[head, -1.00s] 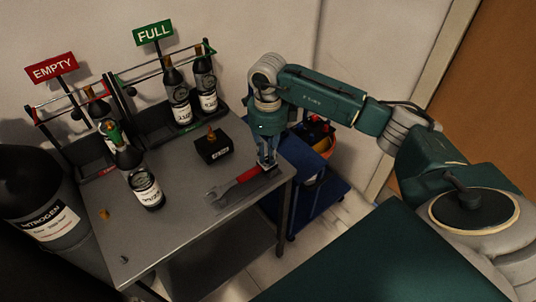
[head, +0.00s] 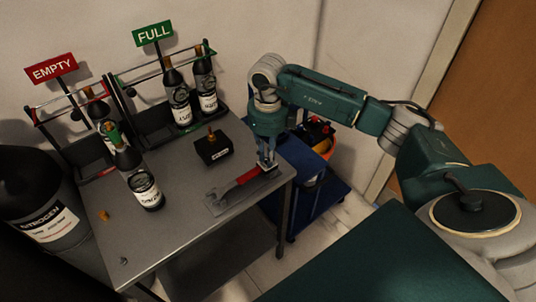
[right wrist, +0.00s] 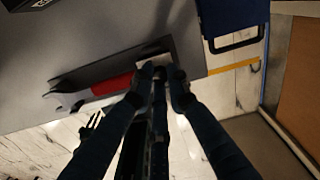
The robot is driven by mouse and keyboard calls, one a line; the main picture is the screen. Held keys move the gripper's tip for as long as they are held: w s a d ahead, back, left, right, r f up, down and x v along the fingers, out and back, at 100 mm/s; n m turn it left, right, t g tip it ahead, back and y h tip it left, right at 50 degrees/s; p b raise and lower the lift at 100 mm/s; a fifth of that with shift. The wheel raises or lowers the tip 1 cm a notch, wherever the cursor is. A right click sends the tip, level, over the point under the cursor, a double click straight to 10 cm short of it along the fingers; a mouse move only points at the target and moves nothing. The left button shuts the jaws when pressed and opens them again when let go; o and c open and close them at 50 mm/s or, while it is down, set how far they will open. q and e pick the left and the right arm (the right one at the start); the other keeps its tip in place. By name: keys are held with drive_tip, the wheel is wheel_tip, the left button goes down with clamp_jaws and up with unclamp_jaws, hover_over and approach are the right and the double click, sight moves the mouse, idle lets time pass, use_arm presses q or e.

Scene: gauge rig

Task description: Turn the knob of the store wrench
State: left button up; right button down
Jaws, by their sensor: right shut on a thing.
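The wrench (head: 243,179) has a red handle and lies along a flat dark grey holder (head: 216,206) near the table's right front edge. My right gripper (head: 267,167) points down and is shut at the handle's right end. In the right wrist view, the red handle (right wrist: 112,85) runs left from my fingertips (right wrist: 160,73), which close on a pale end piece. The fingers hide part of that end. I cannot make out a knob on the wrench. My left gripper is not in view.
On the grey table (head: 185,235) stand a black box (head: 213,149) with a brass-coloured top piece and a dark bottle (head: 146,190). Racks with EMPTY (head: 53,69) and FULL (head: 153,34) signs hold bottles behind. A blue cart (head: 322,193) stands right of the table.

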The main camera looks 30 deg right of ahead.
drive_tip(key=c, duration=1.7)
unclamp_jaws()
drive_tip(key=shift+o, duration=0.2)
drive_tip(key=shift+r, duration=0.15)
wheel_tip(320, 180, up, 12)
